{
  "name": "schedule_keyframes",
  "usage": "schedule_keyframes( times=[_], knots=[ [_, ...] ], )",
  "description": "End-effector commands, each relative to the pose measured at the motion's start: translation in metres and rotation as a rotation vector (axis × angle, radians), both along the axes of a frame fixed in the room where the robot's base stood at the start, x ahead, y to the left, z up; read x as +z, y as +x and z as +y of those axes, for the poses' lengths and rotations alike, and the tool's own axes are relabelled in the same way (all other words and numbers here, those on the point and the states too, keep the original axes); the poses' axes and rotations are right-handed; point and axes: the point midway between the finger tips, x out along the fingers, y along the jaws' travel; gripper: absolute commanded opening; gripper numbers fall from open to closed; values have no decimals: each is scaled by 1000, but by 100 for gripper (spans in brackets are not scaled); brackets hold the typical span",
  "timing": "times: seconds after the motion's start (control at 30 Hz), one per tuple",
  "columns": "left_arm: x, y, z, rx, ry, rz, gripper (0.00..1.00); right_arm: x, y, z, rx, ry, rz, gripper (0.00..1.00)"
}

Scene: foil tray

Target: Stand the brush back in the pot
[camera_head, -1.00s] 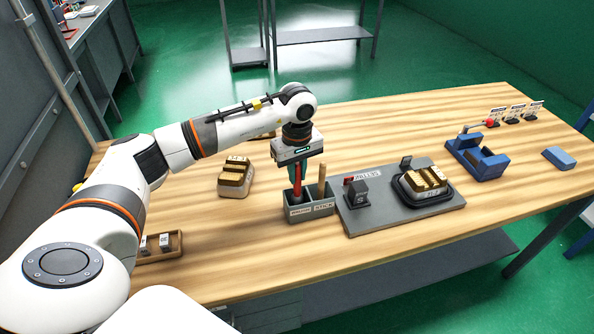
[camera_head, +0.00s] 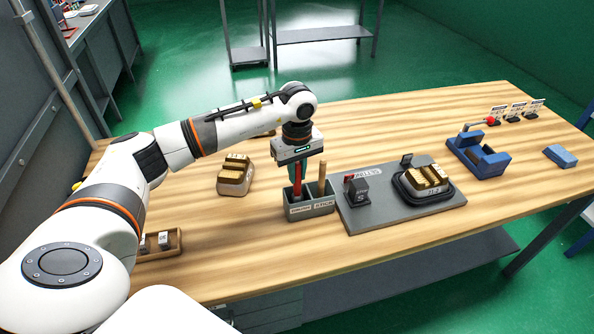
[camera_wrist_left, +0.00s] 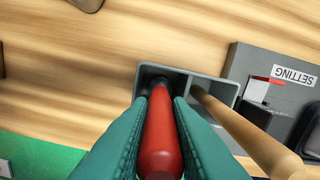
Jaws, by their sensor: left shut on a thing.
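The brush shows as a red handle (camera_head: 298,184), upright in the left compartment of the grey two-part pot (camera_head: 311,210). In the left wrist view the red handle (camera_wrist_left: 162,135) runs down into the left compartment of the pot (camera_wrist_left: 193,68). My left gripper (camera_head: 297,172) is above that compartment, shut on the brush handle, with a teal finger (camera_wrist_left: 115,150) on each side of it. The brush's lower end is hidden inside the pot. A wooden stick (camera_head: 321,180) stands in the right compartment. My right gripper is not in view.
A grey board (camera_head: 385,215) with a black foil tray (camera_head: 452,197) lies right of the pot. A block holder (camera_head: 234,183) stands left, behind the pot. A blue fixture (camera_head: 484,165) is farther right. The table front near the pot is clear.

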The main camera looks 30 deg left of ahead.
Motion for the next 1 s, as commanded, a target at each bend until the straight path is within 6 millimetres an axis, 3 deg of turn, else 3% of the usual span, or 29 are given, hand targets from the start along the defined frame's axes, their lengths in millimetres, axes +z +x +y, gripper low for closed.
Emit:
schedule_keyframes(
  times=[1.0],
  knots=[
    [-3,0,0,0,0,-1,0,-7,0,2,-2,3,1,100]
  ],
)
